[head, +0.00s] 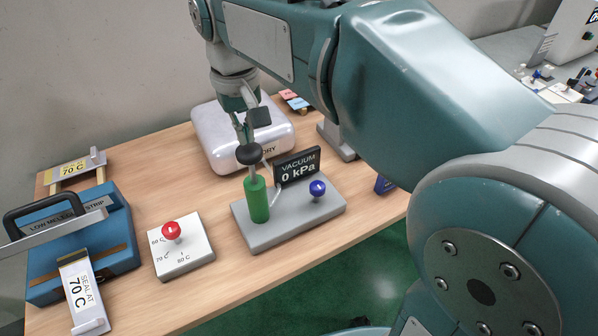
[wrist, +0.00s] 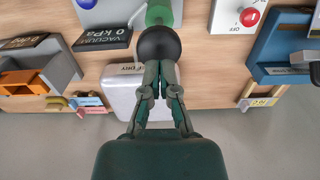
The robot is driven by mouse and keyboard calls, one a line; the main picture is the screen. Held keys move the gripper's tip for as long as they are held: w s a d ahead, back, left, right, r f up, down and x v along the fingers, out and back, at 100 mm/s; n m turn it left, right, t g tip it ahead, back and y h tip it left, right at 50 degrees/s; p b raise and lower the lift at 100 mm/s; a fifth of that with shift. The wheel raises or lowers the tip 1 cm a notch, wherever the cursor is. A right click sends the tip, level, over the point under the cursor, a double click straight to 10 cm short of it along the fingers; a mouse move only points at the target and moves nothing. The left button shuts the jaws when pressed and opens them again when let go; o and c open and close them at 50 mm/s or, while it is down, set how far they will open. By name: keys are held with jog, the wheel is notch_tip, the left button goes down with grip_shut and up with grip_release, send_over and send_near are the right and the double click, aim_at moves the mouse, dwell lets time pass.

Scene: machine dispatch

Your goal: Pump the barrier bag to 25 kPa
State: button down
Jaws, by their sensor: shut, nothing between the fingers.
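The pump is a green cylinder (head: 257,203) with a black ball knob (head: 249,154) on top, on a grey base plate (head: 290,232). The vacuum display (head: 298,166) beside it reads 0 kPa. The silvery-white barrier bag (head: 213,143) lies behind the pump, its lettering partly hidden. My gripper (head: 245,138) is shut and empty, pointing down just above the black knob. In the wrist view, the shut fingertips (wrist: 159,68) are at the edge of the knob (wrist: 158,42); I cannot tell whether they touch it. A blue knob (head: 317,188) stands on the base plate's right.
A blue strip sealer (head: 105,260) with a black handle is on the left. A red dial (head: 171,230) on a white plate stands between it and the pump. A 70 C card (head: 82,290) leans in front. Wooden table (head: 220,285) is bare in front of the pump.

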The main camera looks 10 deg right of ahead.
aim_at(248, 149)
jog(key=shift+f, duration=1.95)
jog(key=shift+r, duration=2.1)
jog(key=shift+f, duration=1.95)
jog(key=shift+r, duration=1.95)
